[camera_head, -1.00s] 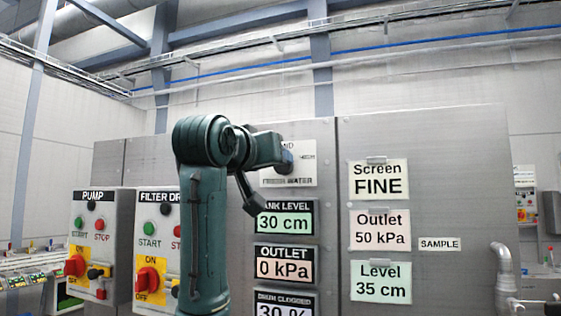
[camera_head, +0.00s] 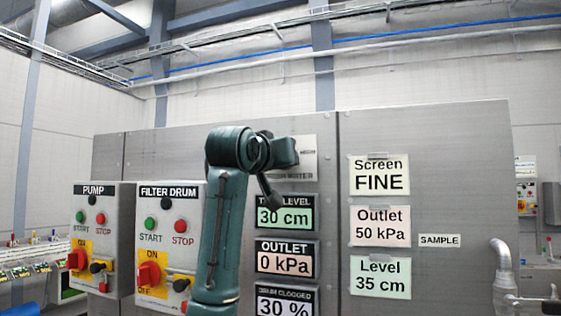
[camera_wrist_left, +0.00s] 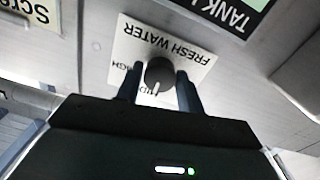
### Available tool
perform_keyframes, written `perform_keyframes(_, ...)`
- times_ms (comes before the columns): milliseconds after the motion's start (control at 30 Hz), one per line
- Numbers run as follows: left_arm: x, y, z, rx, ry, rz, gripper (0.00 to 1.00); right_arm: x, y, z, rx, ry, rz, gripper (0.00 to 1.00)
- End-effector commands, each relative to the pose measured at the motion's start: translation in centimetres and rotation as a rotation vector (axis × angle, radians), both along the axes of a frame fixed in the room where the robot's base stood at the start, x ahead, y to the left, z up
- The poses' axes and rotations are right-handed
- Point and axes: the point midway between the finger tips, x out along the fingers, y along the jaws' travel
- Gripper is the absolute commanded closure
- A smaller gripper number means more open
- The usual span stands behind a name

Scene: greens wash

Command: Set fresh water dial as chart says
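The fresh water dial (camera_wrist_left: 159,73) is a round black knob on a white plate (camera_wrist_left: 197,60), seen upside down in the left wrist view. Its white pointer mark points toward the middle word, apparently MID; HIGH is on one side. My left gripper (camera_wrist_left: 159,84) has one dark finger on each side of the knob, very close to it; whether they touch it I cannot tell. In the head view my left wrist hides the knob and much of the plate (camera_head: 308,150). My right gripper is not in view.
Cards read Screen FINE (camera_head: 379,176), Outlet 50 kPa (camera_head: 381,226) and Level 35 cm (camera_head: 380,278). Displays show tank level 30 cm (camera_head: 284,215), outlet 0 kPa (camera_head: 285,262) and drum clogged 30 % (camera_head: 284,302). Pump (camera_head: 93,225) and filter drum (camera_head: 168,225) boxes stand out at left.

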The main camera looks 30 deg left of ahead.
Motion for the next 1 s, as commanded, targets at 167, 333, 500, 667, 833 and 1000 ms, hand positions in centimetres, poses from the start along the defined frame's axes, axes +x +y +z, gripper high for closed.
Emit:
perform_keyframes(167, -0.02, -0.02, 0.01, 0.0, 0.0, 0.0, 0.78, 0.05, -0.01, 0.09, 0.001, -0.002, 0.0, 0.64)
perform_keyframes(333, -0.02, -0.02, 0.02, 0.0, 0.0, -0.001, 0.89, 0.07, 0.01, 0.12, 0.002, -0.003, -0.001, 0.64)
perform_keyframes(500, -0.02, -0.01, 0.05, 0.014, 0.003, 0.0, 0.89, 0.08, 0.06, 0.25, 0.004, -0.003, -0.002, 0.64)
perform_keyframes(667, -0.01, 0.05, 0.1, 0.066, 0.016, 0.001, 0.89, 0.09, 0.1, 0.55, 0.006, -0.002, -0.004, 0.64)
perform_keyframes(833, -0.01, 0.07, 0.18, 0.172, 0.042, 0.001, 0.89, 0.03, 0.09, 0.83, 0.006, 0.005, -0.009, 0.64)
perform_keyframes(1000, -0.04, 0.1, 0.28, 0.312, 0.074, 0.002, 0.89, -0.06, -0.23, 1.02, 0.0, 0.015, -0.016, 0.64)
